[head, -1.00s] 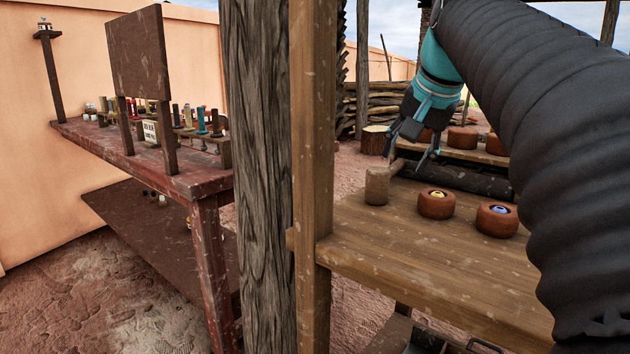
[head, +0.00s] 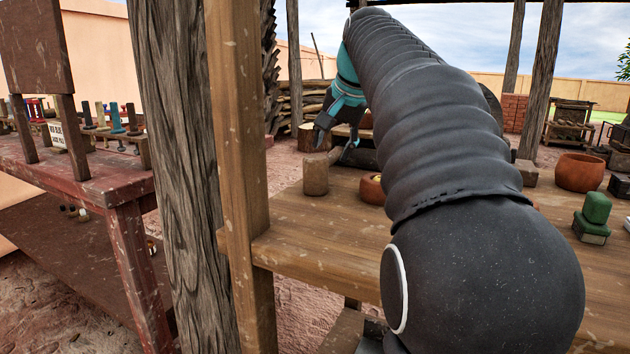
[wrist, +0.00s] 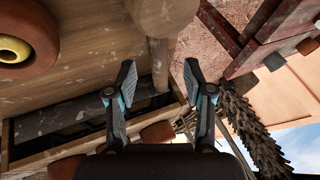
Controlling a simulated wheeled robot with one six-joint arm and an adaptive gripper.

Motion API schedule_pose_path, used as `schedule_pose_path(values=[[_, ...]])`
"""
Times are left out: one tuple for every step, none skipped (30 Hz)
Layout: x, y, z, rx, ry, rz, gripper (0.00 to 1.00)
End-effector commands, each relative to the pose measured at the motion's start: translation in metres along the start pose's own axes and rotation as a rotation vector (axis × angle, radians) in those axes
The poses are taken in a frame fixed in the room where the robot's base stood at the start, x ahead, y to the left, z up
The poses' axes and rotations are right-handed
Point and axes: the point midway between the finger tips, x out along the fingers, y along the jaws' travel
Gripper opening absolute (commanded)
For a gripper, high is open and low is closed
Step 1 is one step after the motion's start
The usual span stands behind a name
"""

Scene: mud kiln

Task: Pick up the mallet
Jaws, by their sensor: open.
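In the wrist view the head (wrist: 165,14) is at the top edge, partly cut off. Its handle (wrist: 159,62) points down the picture towards the space between my fingers. My gripper (head: 335,138), black and teal, is open and empty, just beyond and above the head in the head view. In the wrist view my gripper (wrist: 163,88) has its fingers to either side of the handle's line, apparently not touching it.
A wooden post (head: 238,130) and a thicker weathered post (head: 185,160) stand left of the table. A clay pot (head: 371,188) is right of the mallet, partly behind my arm. A red bench (head: 100,185) stands at left. A green block (head: 596,207) and a larger pot (head: 579,172) are at right.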

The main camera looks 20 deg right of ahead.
Motion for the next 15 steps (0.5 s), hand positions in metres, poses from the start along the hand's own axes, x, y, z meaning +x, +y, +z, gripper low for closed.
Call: schedule_pose_path(values=[[0.002,0.000,0.000,-0.001,0.000,0.000,0.52],[0.004,0.000,0.001,-0.001,-0.001,0.000,0.52],[0.006,0.000,0.001,-0.002,-0.001,0.000,0.52],[0.009,0.000,0.001,-0.002,-0.001,-0.001,0.52],[0.012,0.001,0.002,-0.002,-0.002,-0.001,0.52],[0.017,0.001,0.002,-0.002,-0.003,0.000,0.52],[0.021,0.002,0.002,-0.003,-0.004,0.000,0.52],[0.026,0.002,0.003,-0.003,-0.004,0.000,0.52],[0.032,0.003,0.003,-0.003,-0.004,0.000,0.52],[0.037,0.003,0.003,-0.003,-0.003,0.000,0.52],[0.041,0.003,0.003,-0.004,-0.004,0.000,0.52],[0.046,0.003,0.003,-0.004,-0.004,0.000,0.52],[0.049,0.003,0.003,-0.004,-0.003,0.000,0.52],[0.051,0.002,0.002,-0.004,-0.003,-0.001,0.52],[0.053,0.002,0.002,-0.004,-0.002,-0.001,0.52]])
